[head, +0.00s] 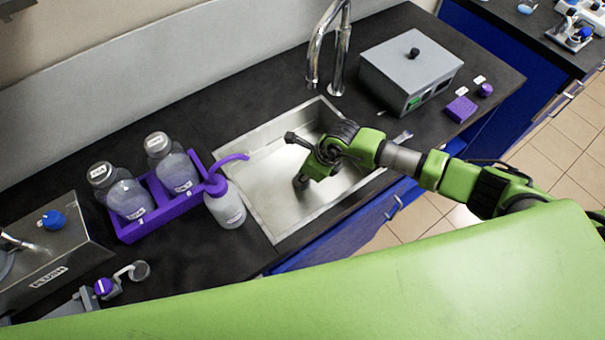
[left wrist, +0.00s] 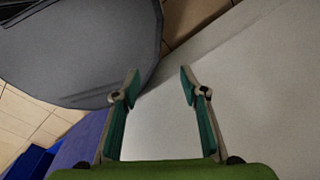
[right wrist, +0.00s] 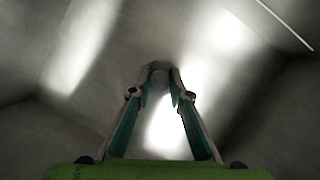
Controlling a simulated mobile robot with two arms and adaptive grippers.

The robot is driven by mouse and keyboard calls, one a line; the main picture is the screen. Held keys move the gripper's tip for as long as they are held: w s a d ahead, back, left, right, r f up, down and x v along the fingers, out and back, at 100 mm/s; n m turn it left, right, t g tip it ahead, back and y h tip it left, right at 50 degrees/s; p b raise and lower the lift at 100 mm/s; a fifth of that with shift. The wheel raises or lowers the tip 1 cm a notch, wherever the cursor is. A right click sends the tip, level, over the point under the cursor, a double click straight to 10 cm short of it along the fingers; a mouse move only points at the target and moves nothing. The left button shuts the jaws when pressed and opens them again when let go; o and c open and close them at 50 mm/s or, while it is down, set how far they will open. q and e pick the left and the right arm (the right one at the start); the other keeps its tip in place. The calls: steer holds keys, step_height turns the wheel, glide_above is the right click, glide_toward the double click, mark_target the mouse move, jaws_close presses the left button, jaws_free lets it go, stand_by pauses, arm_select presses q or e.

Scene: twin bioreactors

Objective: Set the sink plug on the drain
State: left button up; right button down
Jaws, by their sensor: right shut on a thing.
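The steel sink (head: 265,185) is a rectangular basin set in the black counter. My right gripper (head: 301,181) reaches down into it, fingers low near the basin floor. In the right wrist view, my right gripper's fingertips (right wrist: 161,92) are nearly together on a small round grey thing, which I take to be the sink plug (right wrist: 159,74). The fingers partly cover it. I cannot make out the drain apart from it, nor tell whether the plug touches the floor. My left gripper (left wrist: 161,84) is open and empty, outside the head view.
A chrome tap (head: 341,50) stands behind the sink. A grey box (head: 410,65) is at its right. A purple bottle rack (head: 130,228) and a white wash bottle (head: 226,207) stand at its left. Sink walls surround my right gripper. Bare counter lies at the back.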

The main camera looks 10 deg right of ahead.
steer(key=c, duration=1.9)
jaws_free()
steer(key=shift+r, duration=0.1)
steer(key=b+v, duration=0.2)
steer(key=v, duration=1)
